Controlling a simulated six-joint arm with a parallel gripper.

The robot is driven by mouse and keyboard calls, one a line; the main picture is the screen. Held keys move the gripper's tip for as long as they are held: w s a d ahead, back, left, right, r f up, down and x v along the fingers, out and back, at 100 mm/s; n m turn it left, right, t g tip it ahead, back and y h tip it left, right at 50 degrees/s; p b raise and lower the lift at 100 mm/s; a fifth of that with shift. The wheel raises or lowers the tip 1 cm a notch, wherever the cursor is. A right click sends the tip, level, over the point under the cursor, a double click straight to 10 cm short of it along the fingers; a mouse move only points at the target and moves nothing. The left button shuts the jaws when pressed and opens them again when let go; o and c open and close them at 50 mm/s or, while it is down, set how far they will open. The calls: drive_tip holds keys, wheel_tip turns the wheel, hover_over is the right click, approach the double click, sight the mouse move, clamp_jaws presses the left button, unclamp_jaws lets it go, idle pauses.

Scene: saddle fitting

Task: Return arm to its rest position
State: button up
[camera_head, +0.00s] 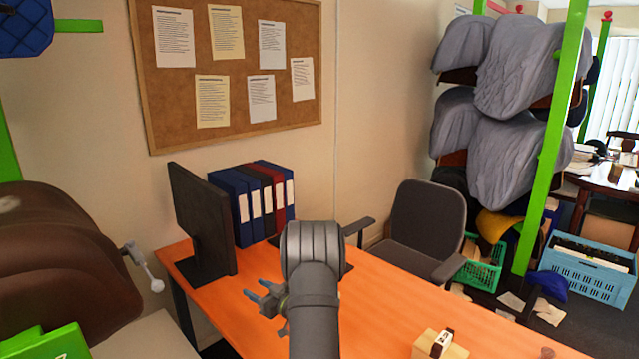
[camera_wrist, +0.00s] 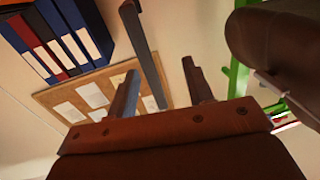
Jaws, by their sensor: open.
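My gripper (camera_head: 265,299) is above the orange desk (camera_head: 375,320), left of my arm's dark grey links in the head view. Its fingers point left, towards the monitor. In the wrist view my gripper (camera_wrist: 163,92) has its two fingers spread well apart with nothing between them. The fingers are clear of the desk as far as I can see. My arm hides part of the desk behind it.
A black monitor (camera_head: 203,220) and several binders (camera_head: 255,203) stand at the desk's left. A brown saddle (camera_head: 62,265) is at far left. An office chair (camera_head: 425,225) is behind the desk. The desk's right part is mostly clear.

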drive_tip(key=w+d+r+m+t+h, duration=0.1)
drive_tip(key=w+d, duration=0.2)
drive_tip(key=d, duration=0.5)
drive_tip(key=shift+d+r, duration=0.15)
drive_tip(key=shift+o, duration=0.2)
